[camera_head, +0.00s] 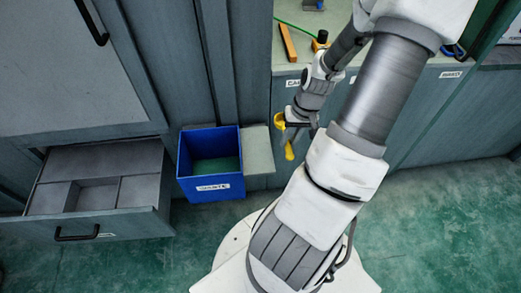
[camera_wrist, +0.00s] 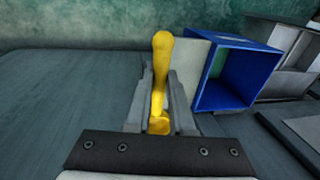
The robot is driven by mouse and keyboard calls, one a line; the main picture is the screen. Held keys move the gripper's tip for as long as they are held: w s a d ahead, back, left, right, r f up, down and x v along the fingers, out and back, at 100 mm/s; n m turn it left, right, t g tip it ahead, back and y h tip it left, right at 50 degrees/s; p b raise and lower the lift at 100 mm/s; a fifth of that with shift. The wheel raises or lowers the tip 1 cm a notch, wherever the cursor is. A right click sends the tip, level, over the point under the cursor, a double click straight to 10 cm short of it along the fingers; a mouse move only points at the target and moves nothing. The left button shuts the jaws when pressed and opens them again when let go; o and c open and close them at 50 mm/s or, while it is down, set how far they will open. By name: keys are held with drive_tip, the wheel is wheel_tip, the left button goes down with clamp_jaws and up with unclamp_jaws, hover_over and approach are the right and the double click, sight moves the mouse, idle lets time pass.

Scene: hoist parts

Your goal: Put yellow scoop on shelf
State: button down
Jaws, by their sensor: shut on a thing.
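The yellow scoop (camera_wrist: 161,75) is between the two fingers of my gripper (camera_wrist: 155,105) in the wrist view, its rounded end pointing away from the palm. In the head view, my gripper (camera_head: 294,124) is shut on the scoop (camera_head: 289,151), which hangs below the fingers in front of the cabinet. The gripper hides part of the scoop. A low grey ledge (camera_head: 258,150) is just left of the scoop; I cannot tell whether it is the shelf. The ledge also shows behind the gripper in the wrist view (camera_wrist: 193,62).
A labelled blue bin (camera_head: 212,188) stands left of the ledge. An open, divided drawer (camera_head: 130,222) juts out at the far left. The counter (camera_head: 285,63) holds an orange bar (camera_head: 288,42) and other small items. Green floor is clear at the right.

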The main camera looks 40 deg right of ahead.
drive_tip(key=b, duration=0.4)
hover_over(257, 156)
drive_tip(key=f, duration=0.6)
drive_tip(key=shift+s+d, duration=0.15)
drive_tip(key=shift+d, duration=0.15)
drive_tip(key=shift+f+b, duration=0.75)
drive_tip(key=shift+f, duration=1.05)
drive_tip(key=shift+f, duration=0.2)
drive_tip(key=c, duration=0.8)
unclamp_jaws()
drive_tip(key=shift+r, duration=0.15)
drive_tip(key=r+p, duration=0.2)
drive_tip(key=r, duration=0.2)
drive_tip(key=s+d+r+p, duration=0.1)
drive_tip(key=r, duration=0.3)
drive_tip(key=d+r+p, duration=0.1)
drive_tip(key=r+p, duration=0.1)
drive_tip(key=r, duration=0.2)
drive_tip(key=shift+s+p, duration=0.25)
drive_tip(key=shift+p, duration=0.05)
drive_tip(key=shift+a, duration=0.1)
